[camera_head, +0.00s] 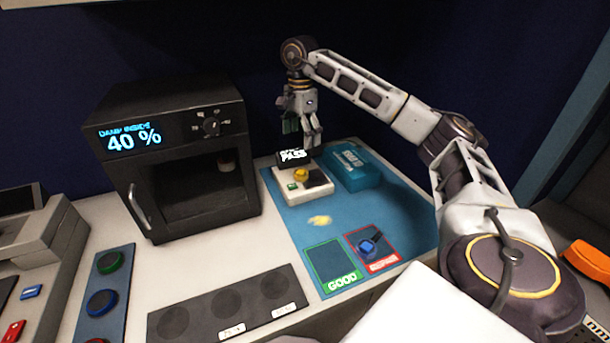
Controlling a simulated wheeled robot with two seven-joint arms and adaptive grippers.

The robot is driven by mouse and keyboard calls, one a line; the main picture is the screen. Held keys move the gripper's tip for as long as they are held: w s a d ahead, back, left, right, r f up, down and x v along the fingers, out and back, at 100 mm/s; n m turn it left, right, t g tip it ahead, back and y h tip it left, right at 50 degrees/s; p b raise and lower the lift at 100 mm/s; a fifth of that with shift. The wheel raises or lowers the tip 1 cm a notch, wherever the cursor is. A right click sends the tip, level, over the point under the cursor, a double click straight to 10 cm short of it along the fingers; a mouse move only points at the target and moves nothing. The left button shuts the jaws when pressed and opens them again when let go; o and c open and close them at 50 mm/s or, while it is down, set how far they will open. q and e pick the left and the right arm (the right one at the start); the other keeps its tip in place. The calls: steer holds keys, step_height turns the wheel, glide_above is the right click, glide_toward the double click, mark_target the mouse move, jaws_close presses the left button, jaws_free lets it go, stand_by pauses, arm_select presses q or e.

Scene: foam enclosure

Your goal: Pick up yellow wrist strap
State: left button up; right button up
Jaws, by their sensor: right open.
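A small yellow item (301,174), which looks like the yellow wrist strap, rests on the white tester (318,193) with the black PASS display (292,155). A dark part sits beside it. A pale yellow patch (319,221) lies on the blue mat (290,222) in front of the tester; I cannot tell what it is. My right gripper (302,134) is open and empty, pointing down just behind and above the PASS display. My left gripper is not in view.
A teal box (353,168) stands right of the tester. A blue item (368,247) lies in the red REPAIR square; the green GOOD square (325,257) is empty. A black cabinet (185,110) reading 40 % stands left. A dark tray (200,308) with round recesses lies in front.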

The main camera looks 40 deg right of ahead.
glide_above(302, 174)
steer(key=f, duration=0.8)
steer(key=shift+s+a, duration=0.2)
steer(key=shift+a, duration=0.05)
steer(key=shift+f, duration=0.45)
steer(key=f, duration=0.4)
steer(key=shift+w+d, duration=0.15)
steer(key=shift+d, duration=0.1)
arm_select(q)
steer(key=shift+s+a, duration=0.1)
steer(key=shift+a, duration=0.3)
arm_select(e)
steer(key=shift+f, duration=0.4)
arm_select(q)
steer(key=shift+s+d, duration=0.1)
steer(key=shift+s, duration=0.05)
